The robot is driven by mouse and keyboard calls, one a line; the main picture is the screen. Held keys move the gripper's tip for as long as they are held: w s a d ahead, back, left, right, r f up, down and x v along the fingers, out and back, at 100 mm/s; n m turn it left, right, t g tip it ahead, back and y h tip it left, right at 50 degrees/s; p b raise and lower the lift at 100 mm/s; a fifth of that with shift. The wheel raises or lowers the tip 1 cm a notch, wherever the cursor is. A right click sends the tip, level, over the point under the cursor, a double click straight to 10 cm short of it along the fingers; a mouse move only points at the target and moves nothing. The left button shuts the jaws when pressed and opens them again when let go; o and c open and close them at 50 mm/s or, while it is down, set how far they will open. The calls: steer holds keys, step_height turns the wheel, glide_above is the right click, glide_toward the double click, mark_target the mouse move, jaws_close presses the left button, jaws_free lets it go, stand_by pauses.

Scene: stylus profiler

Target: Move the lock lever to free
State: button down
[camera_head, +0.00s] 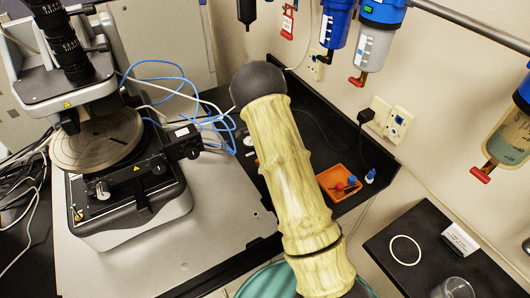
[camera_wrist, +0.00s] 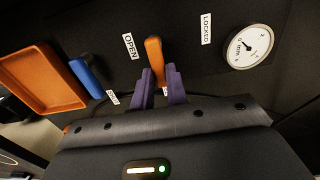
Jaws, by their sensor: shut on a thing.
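The lock lever (camera_wrist: 154,56) is an orange handle on a black panel in the wrist view. It stands between a white OPEN label (camera_wrist: 130,46) on its left and a white LOCKED label (camera_wrist: 206,29) on its right, nearer to OPEN. My gripper (camera_wrist: 160,82) has its two purple fingers on either side of the lever, shut on its lower part. The lever's pivot is hidden by the fingers. No label reading "free" can be made out. In the head view my arm covers the lever and gripper.
A round pressure gauge (camera_wrist: 248,46) sits right of the lever. An orange tray (camera_wrist: 75,108) and a blue object (camera_wrist: 86,77) lie to the left. In the head view, the microscope-like profiler (camera_head: 125,190) stands left on a grey slab, and blue-topped filters (camera_head: 377,35) hang on the wall.

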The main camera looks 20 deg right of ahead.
stand_by(0.4)
steer(key=c, duration=1.4)
jaws_free()
step_height(320, 180, up, 17)
steer(key=b, duration=0.3)
steer(key=shift+r, duration=0.2)
